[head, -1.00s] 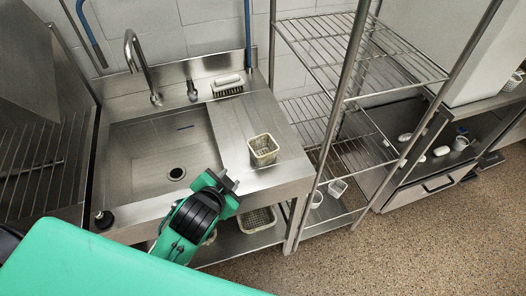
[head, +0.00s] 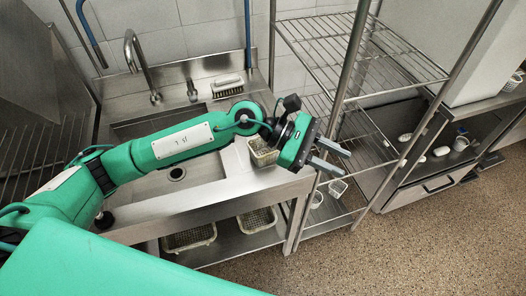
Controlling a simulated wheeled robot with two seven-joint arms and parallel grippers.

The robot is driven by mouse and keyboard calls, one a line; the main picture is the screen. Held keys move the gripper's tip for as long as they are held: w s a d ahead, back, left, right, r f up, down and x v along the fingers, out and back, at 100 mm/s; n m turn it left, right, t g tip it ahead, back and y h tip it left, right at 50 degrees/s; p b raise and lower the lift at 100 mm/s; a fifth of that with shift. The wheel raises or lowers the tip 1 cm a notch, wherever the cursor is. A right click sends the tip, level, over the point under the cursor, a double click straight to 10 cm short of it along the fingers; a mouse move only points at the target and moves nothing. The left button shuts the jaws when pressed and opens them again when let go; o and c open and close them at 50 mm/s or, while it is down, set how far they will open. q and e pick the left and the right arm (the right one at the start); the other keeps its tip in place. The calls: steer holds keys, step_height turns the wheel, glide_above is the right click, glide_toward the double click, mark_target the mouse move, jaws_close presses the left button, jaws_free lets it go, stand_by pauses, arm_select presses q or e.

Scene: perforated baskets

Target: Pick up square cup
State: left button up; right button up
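A small white cup with a squarish rim (head: 338,187) sits on the low shelf of the wire rack. A second white cup (head: 316,199), which looks rounder, stands to its left. My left gripper (head: 338,158) reaches past the front right corner of the sink counter. Its two fingers are apart, with nothing seen between them, and point right. In the picture the fingertips are just above the squarish cup; I cannot tell how far apart they are in depth. My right gripper is not in view.
A perforated basket (head: 263,152) stands on the sink counter (head: 215,199), partly hidden behind my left wrist. More baskets (head: 190,237) (head: 257,220) sit on the shelf below. The rack's metal post (head: 345,75) rises close to the gripper. The floor at right is clear.

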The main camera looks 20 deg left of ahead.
arm_select(q)
steer(key=w+a+f+m+y, duration=0.4)
steer(key=a+f+y, duration=0.1)
steer(key=a+y, duration=0.15)
steer(key=m+t+y, duration=0.2)
steer(key=y, duration=0.6)
glide_toward(253, 159)
step_height(253, 159, down, 2)
steer(key=shift+f+t+h+p, duration=0.2)
steer(key=shift+t+h+p, duration=0.1)
steer(key=shift+p, duration=0.75)
steer(key=f+p, duration=0.1)
steer(key=f, duration=0.1)
steer(key=f+p, duration=0.1)
steer(key=f, duration=0.1)
steer(key=shift+d+f+p, duration=0.2)
steer(key=shift+f+p, duration=0.1)
steer(key=shift+f, duration=0.3)
steer(key=shift+w+f, duration=0.1)
jaws_close()
